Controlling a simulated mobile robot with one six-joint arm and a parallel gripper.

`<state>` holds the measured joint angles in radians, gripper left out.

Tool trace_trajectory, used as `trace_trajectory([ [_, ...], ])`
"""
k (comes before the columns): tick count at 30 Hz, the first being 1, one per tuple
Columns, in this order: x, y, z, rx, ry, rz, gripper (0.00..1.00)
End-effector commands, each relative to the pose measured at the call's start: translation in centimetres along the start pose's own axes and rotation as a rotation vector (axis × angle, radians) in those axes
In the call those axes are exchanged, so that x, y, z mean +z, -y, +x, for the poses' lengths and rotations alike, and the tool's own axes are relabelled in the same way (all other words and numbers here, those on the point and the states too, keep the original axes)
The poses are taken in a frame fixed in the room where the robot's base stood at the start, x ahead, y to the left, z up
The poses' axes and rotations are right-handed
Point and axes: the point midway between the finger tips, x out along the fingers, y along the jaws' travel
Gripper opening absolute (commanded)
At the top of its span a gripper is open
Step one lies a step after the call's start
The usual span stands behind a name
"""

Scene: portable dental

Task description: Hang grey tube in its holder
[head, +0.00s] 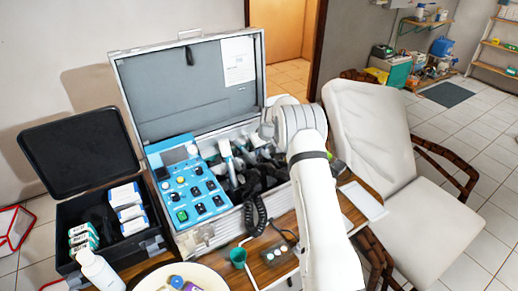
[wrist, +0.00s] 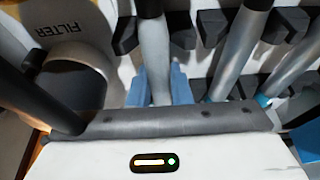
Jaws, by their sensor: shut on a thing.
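The grey tube (wrist: 155,50) runs up the middle of the wrist view. The blue fingertips of my gripper (wrist: 158,88) stand on either side of it, shut on it. Its upper part lies between two black prongs of a holder (wrist: 183,38). I cannot tell whether it rests in the holder or just in front of it. In the head view my wrist hides the fingertips and the held tube, over the right part of the open case (head: 205,238).
Other tubes (wrist: 240,50) stand in black holders close at right. A rounded part marked FILTER (wrist: 75,45) and a dark rod (wrist: 35,95) are at left. The case has a blue control panel (head: 190,185). A green cup (head: 238,257) stands in front; a white chair (head: 375,125) is right.

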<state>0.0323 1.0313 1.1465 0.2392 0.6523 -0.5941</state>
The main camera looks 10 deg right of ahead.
Motion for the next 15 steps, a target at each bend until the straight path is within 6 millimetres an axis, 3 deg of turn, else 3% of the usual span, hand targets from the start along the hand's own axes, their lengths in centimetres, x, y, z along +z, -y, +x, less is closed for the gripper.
trace_trajectory([
  [15, -1.2, -0.1, -3.2, 0.001, -0.002, 0.000, 0.00],
])
